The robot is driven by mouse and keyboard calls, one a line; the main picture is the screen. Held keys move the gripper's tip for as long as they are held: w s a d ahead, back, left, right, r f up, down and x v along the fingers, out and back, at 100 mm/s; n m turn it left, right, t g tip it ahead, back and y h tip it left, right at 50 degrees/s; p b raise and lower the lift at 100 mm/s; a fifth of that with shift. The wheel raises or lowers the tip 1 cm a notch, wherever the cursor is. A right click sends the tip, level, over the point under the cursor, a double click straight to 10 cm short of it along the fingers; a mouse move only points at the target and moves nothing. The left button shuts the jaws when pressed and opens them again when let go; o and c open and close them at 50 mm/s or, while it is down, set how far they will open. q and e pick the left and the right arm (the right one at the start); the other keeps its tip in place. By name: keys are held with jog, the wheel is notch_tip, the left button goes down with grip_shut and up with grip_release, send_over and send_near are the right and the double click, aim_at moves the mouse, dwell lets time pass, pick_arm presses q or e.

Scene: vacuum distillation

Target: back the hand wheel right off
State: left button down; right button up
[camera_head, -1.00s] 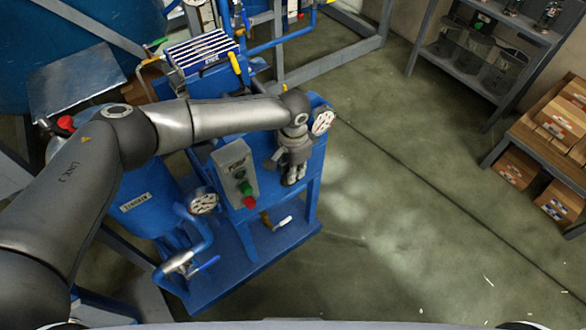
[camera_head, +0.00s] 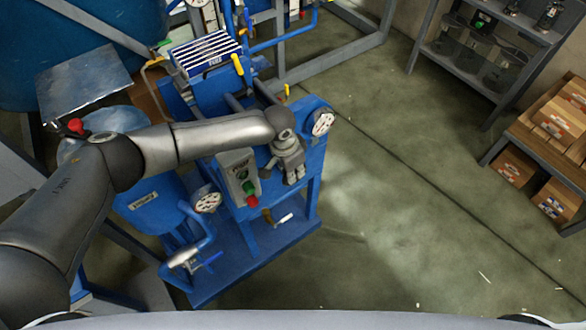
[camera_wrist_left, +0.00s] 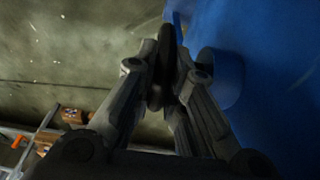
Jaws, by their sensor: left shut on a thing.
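The hand wheel (camera_wrist_left: 166,55) shows in the left wrist view as a dark, thin rim seen edge-on, beside the blue body of the rig. My left gripper (camera_wrist_left: 160,88) has its fingers closed on both sides of that rim. In the head view my left gripper (camera_head: 292,172) points down at the blue stand, between the grey control box and the pressure gauge. The hand wheel is hidden or too small to make out there. How far its stem is engaged cannot be seen. My right gripper is not in view.
The grey control box (camera_head: 238,174) with red and green buttons stands close left of the gripper. A round gauge (camera_head: 323,123) is at its right, and another gauge (camera_head: 207,201) is at lower left. The floor (camera_head: 400,230) to the right is clear, with shelves (camera_head: 485,50) beyond.

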pick_arm(q)
jog(key=c, duration=1.5)
grip_release()
jog(key=r, duration=0.4)
jog(key=a+r, duration=0.1)
jog(key=r, duration=0.3)
jog(key=s+r, duration=0.1)
jog(key=r, duration=0.3)
jog(key=shift+a, duration=0.3)
jog(key=shift+f, duration=0.1)
